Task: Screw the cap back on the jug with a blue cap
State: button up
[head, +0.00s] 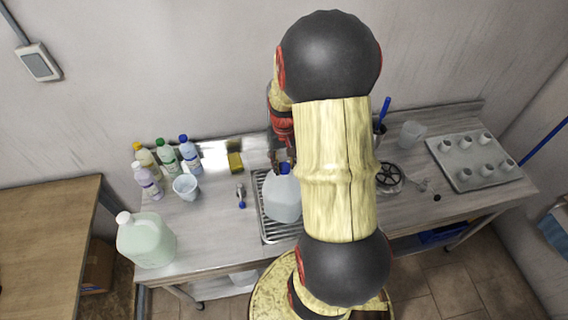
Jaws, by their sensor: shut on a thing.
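The translucent jug (282,199) stands on the ribbed drainer (270,231) near the middle of the counter. The blue cap (284,169) is at the top of this jug, over its neck. My gripper (283,163) is above the jug and shut on the blue cap, with its fingers on either side. My own arm hides the right side of the jug and part of the gripper. I cannot tell whether the cap sits level or how far down on the neck it is.
A large white-capped jug (146,240) stands at the counter's left end. A tray with cups (452,180) is at the right. The counter left of the drainer is partly clear.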

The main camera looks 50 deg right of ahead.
jog(key=c, duration=0.4)
jog(key=shift+f, duration=0.1)
jog(key=m, duration=0.5)
jog(key=shift+m, duration=0.4)
jog(key=shift+m, duration=0.3)
jog(key=m, duration=0.4)
jog(key=shift+s, duration=0.1)
jog(key=shift+f+m, duration=0.1)
jog(key=shift+m, duration=0.5)
